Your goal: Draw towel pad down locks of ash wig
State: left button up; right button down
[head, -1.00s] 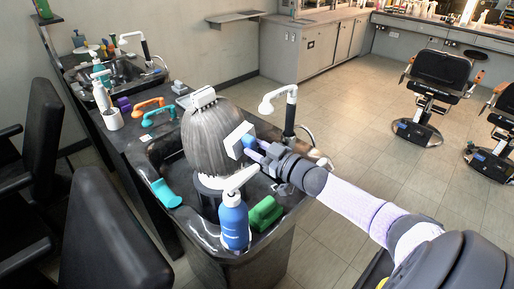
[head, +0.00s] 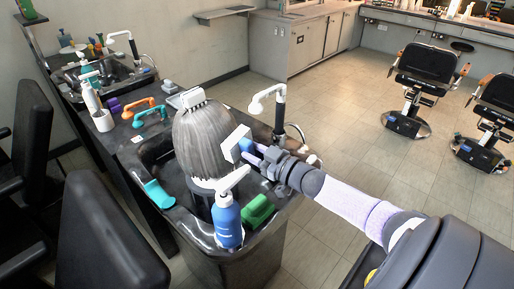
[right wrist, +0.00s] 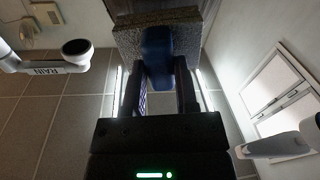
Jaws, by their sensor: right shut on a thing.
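The ash-grey wig (head: 200,145) stands upright on a stand in the black basin, its locks hanging straight down. A white pad (head: 237,142) with a blue handle is at the wig's right side, about mid-height. I cannot tell whether it touches the locks. My right gripper (head: 257,153) is shut on the pad's blue handle. In the right wrist view the handle (right wrist: 157,55) sits between the fingers, with the speckled pad (right wrist: 185,17) beyond it. My left gripper is not in view.
A blue pump bottle (head: 228,222) stands in front of the wig, beside a green block (head: 258,210). A teal item (head: 159,194) lies on the basin's left rim. A white-headed shower (head: 270,98) stands behind my gripper. Black chairs (head: 105,240) line the left.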

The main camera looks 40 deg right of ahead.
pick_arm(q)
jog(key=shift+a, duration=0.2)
pick_arm(e)
jog(key=shift+w, duration=0.1)
jog(key=shift+w+a+b, duration=0.1)
jog(key=shift+w+b, duration=0.2)
jog(key=shift+w, duration=0.05)
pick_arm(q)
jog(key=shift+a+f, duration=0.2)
pick_arm(e)
jog(key=shift+r, duration=0.1)
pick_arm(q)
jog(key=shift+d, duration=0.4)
pick_arm(e)
jog(key=shift+w, duration=0.2)
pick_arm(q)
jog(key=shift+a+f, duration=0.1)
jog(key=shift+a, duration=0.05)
pick_arm(e)
jog(key=shift+w, duration=0.1)
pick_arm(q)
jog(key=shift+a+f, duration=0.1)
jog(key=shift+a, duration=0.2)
pick_arm(e)
jog(key=shift+w+a, duration=0.1)
jog(key=shift+w, duration=0.1)
